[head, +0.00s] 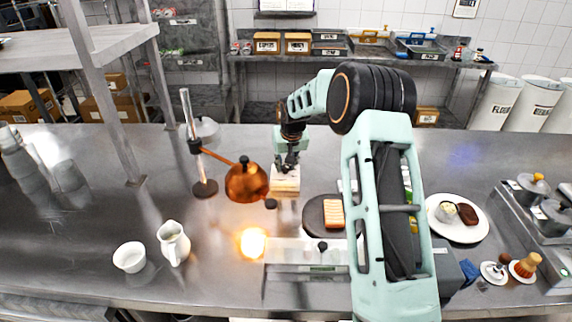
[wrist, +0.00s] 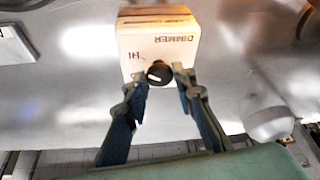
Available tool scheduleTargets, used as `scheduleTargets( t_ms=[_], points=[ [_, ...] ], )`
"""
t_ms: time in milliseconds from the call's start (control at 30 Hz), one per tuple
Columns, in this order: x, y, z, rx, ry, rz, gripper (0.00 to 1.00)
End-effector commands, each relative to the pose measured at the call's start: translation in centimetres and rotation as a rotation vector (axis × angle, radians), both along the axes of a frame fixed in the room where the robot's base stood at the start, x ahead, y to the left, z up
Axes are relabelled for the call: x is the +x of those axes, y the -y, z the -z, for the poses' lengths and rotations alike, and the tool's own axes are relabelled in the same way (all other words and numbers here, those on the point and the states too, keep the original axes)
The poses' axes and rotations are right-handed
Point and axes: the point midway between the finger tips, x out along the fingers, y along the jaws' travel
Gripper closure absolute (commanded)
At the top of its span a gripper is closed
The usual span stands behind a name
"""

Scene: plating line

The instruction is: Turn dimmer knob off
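The dimmer is a pale box (head: 284,185) on the steel counter, beside the copper heat lamp. In the wrist view its white face (wrist: 180,50) carries the word DIMMER and a "HI" label, both upside down. A round black knob (wrist: 159,74) with a white mark sits near the lower edge of that face. My gripper (wrist: 162,77) is open, with one fingertip on each side of the knob; I cannot tell whether either touches it. In the head view my gripper (head: 289,166) is over the box and hides the knob.
The copper lamp (head: 246,182) on its stand is close to the left of my gripper, with a bright glow on the counter below. A dark round plate (head: 312,219) with orange food lies at right. A white pitcher (head: 173,245) and bowl (head: 129,257) stand front left.

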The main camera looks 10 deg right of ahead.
Motion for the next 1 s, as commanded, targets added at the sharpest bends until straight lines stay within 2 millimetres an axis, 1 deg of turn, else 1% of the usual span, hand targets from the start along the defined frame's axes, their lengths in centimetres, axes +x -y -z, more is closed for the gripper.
scheduleTargets(
  t_ms=[33,100,133,333,467,667,1000],
  points=[
    [0.00,0.00,-0.01,0.000,0.000,0.000,0.90],
    [-0.01,0.00,-0.02,0.000,0.000,0.000,0.98],
    [-0.01,0.00,-0.02,0.000,0.000,0.000,1.00],
    [0.00,0.07,-0.02,0.001,0.000,-0.013,1.00],
    [0.00,0.13,-0.01,0.001,0.000,-0.052,1.00],
    [0.07,0.34,-0.01,0.002,0.001,-0.173,1.00],
    [0.20,0.57,0.01,0.004,0.002,-0.483,1.00]
  ],
)
